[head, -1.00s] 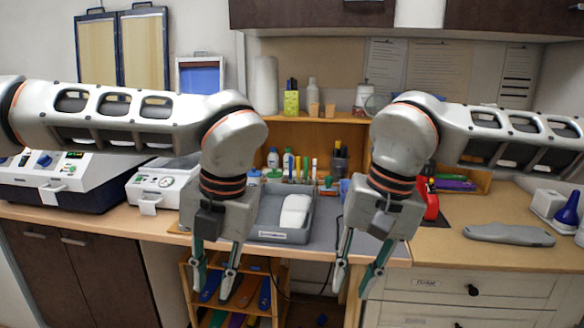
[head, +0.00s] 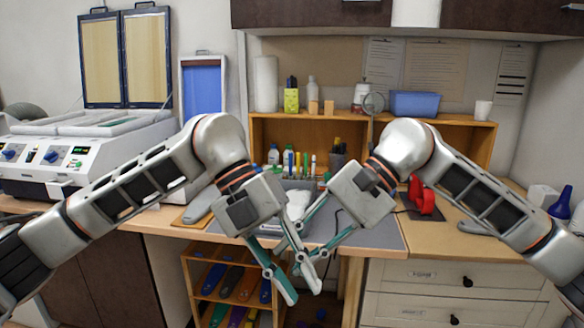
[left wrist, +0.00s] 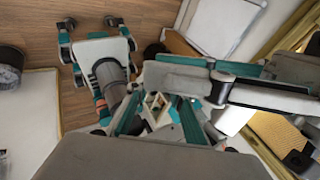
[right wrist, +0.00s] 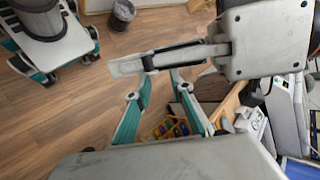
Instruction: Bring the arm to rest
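In the head view both arms reach in from the sides with bent elbows, and the two grippers cross in front of the workbench edge. My left gripper (head: 304,292) is the lower one. Its fingers point down and right, stand apart and hold nothing. My right gripper (head: 303,243) points down and left, just above and behind the left one. Its fingers are also apart and empty. In the head view the fingers overlap; I cannot tell whether they touch. The right wrist view shows spread right fingers (right wrist: 160,88), with the other gripper close beyond them.
The workbench has a grey mat (head: 378,236), a red tool (head: 424,197) and a machine with an open lid (head: 90,155) at left. A blue bin (head: 415,103) sits on the wooden shelf. A low rack (head: 190,258) with several insoles stands under the bench.

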